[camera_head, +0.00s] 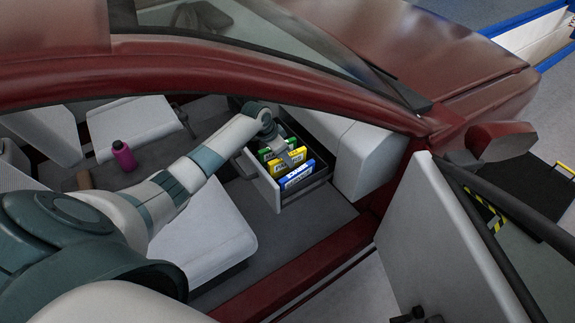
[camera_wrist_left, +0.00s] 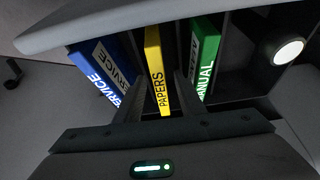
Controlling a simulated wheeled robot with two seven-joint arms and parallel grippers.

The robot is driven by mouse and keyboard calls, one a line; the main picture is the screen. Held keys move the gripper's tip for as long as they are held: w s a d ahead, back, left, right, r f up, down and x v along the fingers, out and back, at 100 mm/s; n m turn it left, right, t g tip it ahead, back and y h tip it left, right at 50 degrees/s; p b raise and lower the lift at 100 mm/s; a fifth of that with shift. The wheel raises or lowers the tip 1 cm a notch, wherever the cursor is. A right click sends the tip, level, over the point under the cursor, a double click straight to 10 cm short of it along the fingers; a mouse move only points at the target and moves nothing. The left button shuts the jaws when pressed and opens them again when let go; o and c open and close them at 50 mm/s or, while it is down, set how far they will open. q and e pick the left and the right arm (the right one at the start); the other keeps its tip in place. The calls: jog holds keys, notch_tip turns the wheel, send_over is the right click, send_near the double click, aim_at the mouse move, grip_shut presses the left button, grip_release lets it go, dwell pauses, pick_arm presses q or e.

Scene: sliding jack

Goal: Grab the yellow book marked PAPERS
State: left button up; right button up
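The yellow book marked PAPERS (camera_wrist_left: 157,62) stands between a blue SERVICE book and a green MANUAL book in an open drawer. In the head view the yellow book (camera_head: 288,161) is partly covered by my left gripper (camera_head: 287,152), which reaches down to it from above. In the left wrist view the two fingers of my left gripper (camera_wrist_left: 160,98) lie on either side of the yellow book's spine. Narrow gaps seem to show beside the book, so the fingers look open around it; contact is not clear. My right gripper is not in view.
The blue book (camera_head: 297,175) and green book (camera_head: 271,150) stand close on both sides. The drawer (camera_head: 262,183) is pulled out below the dashboard. A seat (camera_head: 205,235) lies under my arm, a pink bottle (camera_head: 124,156) stands farther left, and the red car roof frame arches above.

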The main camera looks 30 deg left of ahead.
pick_arm(q)
jog(key=shift+f, duration=0.2)
jog(key=shift+f, duration=0.25)
dwell(0.9)
jog(key=shift+c, duration=0.6)
grip_shut()
